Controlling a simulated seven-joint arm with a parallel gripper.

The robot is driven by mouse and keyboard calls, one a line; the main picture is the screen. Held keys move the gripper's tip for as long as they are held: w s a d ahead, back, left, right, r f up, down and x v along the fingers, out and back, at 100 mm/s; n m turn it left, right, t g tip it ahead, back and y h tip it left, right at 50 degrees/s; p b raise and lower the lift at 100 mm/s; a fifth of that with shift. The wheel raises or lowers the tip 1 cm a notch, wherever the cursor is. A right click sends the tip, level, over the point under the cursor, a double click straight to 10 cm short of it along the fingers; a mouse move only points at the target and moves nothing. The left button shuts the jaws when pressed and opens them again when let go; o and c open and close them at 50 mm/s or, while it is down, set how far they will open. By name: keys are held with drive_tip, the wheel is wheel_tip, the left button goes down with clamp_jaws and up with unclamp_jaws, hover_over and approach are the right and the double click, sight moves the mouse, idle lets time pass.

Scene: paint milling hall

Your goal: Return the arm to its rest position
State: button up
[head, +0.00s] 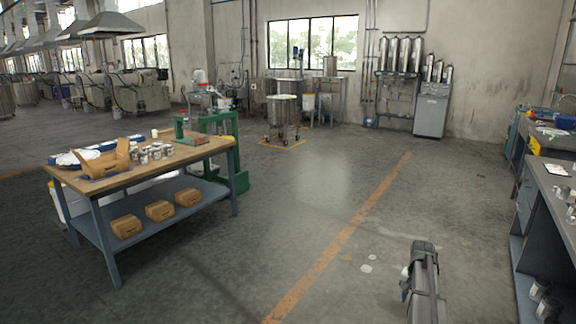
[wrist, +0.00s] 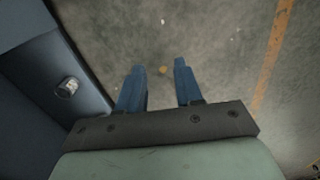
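My gripper (wrist: 159,66) shows in the wrist view with its two blue fingers apart. Nothing is between them, and bare concrete floor lies beyond the tips. In the head view part of my arm rises at the lower right, over the floor between the two benches. The gripper's fingers cannot be made out there.
A grey bench (head: 556,187) stands at the right edge, with cans on its top and lower shelf. A can (wrist: 67,87) also shows left of my gripper. A wooden-topped workbench (head: 88,188) stands left. An orange line (head: 335,243) crosses the clear floor between.

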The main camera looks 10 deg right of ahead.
drive_tip(key=s+a+f+n, duration=0.15)
drive_tip(key=a+f, duration=0.25)
drive_tip(key=a, duration=0.6)
drive_tip(key=a+f+n, duration=0.3)
drive_tip(key=a, duration=0.8)
drive_tip(key=s+a+f+n, duration=0.3)
drive_tip(key=s+a, duration=0.2)
drive_tip(key=a, duration=0.5)
drive_tip(key=s+a+f+n, duration=0.25)
drive_tip(key=s+a, duration=0.25)
drive_tip(key=a, duration=0.5)
drive_tip(key=s+f+g, duration=0.3)
drive_tip(key=s+f, duration=0.7)
drive_tip(key=s, duration=0.4)
drive_tip(key=s+f+g, duration=0.3)
drive_tip(key=s+f, duration=0.7)
drive_tip(key=s, duration=0.5)
drive_tip(key=shift+s+d+f+g, duration=0.2)
drive_tip(key=shift+f+g, duration=0.1)
drive_tip(key=shift+g, duration=0.1)
